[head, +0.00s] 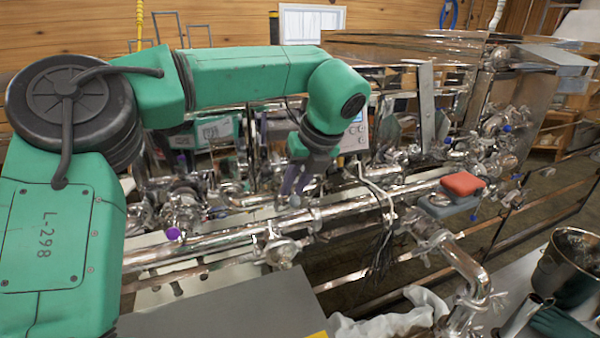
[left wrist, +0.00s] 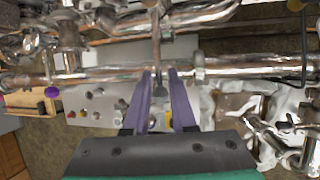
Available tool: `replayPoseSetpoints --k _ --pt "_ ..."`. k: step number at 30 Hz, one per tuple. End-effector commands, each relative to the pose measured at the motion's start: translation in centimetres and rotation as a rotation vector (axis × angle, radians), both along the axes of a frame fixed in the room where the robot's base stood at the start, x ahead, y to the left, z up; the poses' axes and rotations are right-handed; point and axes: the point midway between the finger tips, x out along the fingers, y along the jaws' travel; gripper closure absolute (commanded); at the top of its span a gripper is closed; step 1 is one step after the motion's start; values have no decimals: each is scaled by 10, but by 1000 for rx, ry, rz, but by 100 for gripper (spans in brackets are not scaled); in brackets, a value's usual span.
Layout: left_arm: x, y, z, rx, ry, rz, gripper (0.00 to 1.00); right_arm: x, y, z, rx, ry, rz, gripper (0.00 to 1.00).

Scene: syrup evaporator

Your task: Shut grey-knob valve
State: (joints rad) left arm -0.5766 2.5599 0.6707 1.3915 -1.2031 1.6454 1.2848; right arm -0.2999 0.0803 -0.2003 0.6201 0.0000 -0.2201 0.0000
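In the left wrist view a valve handle with a dark grey knob (left wrist: 160,88) at its end crosses a shiny steel pipe (left wrist: 100,75). My left gripper (left wrist: 159,76) has its two purple fingers apart, one on each side of the handle. Gaps seem to show between the handle and the fingers. I cannot tell how far the knob is from the fingertips in depth. In the head view my left gripper (head: 294,188) points down just above the pipework, and the grey knob cannot be made out clearly there. My right gripper is in neither view.
A purple knob (head: 173,233) is on the pipework to the left. Several blue knobs (head: 507,128) sit on valves at the right. A red pad (head: 462,184) lies on a grey one by the pipe. A steel bucket (head: 570,262) stands at the lower right.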

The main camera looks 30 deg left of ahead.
Motion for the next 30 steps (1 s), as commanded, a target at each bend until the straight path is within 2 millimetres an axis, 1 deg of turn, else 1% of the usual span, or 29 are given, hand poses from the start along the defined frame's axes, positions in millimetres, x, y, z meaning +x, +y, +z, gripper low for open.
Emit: replayPoseSetpoints --k 2,5,6,9,12,13,15,18,20,30 --pt "0 -4 7 0 -2 -1 76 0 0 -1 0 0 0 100" --pt "-2 -12 24 -4 -1 0 76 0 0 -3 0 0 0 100" --pt "-2 -15 34 -2 0 -1 76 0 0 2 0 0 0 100" --pt "-5 -24 53 -5 0 0 76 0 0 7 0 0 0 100" --pt "-6 -34 77 -3 3 -2 76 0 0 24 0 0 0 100" --pt "-7 -36 82 -3 3 -1 76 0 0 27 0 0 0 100" --pt "-8 -41 96 -2 5 -1 76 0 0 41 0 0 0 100" --pt "-9 -45 104 -1 4 -1 76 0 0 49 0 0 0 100" --pt "-10 -47 105 -1 2 0 76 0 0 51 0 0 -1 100" --pt "-10 -48 103 0 1 1 76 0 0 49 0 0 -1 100"
